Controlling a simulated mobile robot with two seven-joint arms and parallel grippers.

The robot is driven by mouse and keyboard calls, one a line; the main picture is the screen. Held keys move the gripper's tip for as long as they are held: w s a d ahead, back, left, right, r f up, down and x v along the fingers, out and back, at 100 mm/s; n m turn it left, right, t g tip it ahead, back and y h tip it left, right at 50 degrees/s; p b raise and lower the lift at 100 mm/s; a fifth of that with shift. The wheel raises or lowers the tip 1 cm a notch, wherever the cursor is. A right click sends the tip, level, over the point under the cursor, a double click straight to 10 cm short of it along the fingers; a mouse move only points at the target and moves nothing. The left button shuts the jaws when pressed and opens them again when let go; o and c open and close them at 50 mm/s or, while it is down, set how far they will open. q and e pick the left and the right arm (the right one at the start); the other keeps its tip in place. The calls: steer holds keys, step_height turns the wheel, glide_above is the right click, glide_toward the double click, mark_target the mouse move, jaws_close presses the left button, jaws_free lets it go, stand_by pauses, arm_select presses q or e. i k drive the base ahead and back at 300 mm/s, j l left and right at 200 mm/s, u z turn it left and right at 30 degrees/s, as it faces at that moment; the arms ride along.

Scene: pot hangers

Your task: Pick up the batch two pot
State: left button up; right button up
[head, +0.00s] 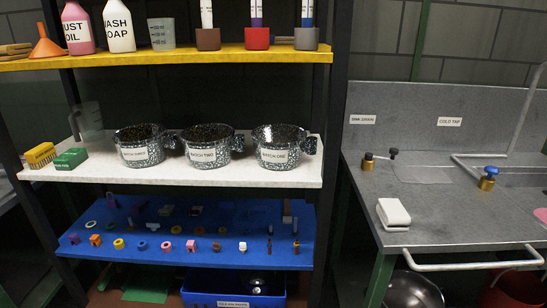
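The batch two pot (207,147) is a dark speckled pot with a white label on its front. It stands upright in the middle of a row on the white shelf. The batch three pot (140,148) stands close on its left, its handle reaching toward the batch two pot. The batch one pot (279,149) stands on its right with a handle on the right side. A dark handle at the right of the batch two pot reaches into the gap between them. Neither of my grippers shows in the head view.
A yellow shelf (190,57) with bottles and cups hangs above the pots. A blue shelf (180,262) with many small parts lies below. A yellow box (40,154) and green box (70,159) sit at the white shelf's left. A grey sink counter (450,220) stands right.

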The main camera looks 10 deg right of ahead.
mark_target(206, 146)
steer(key=i+j+z, duration=0.1)
steer(key=j, duration=0.25)
steer(key=i+j, duration=0.25)
steer(key=j, duration=0.15)
steer(key=i+j+z, duration=0.15)
steer(key=j, duration=0.2)
steer(key=i+j, duration=0.15)
steer(key=j, duration=0.25)
steer(key=i+j+z, duration=0.15)
steer(key=j, duration=0.25)
steer(key=i+j+z, duration=0.1)
steer(key=j, duration=0.35)
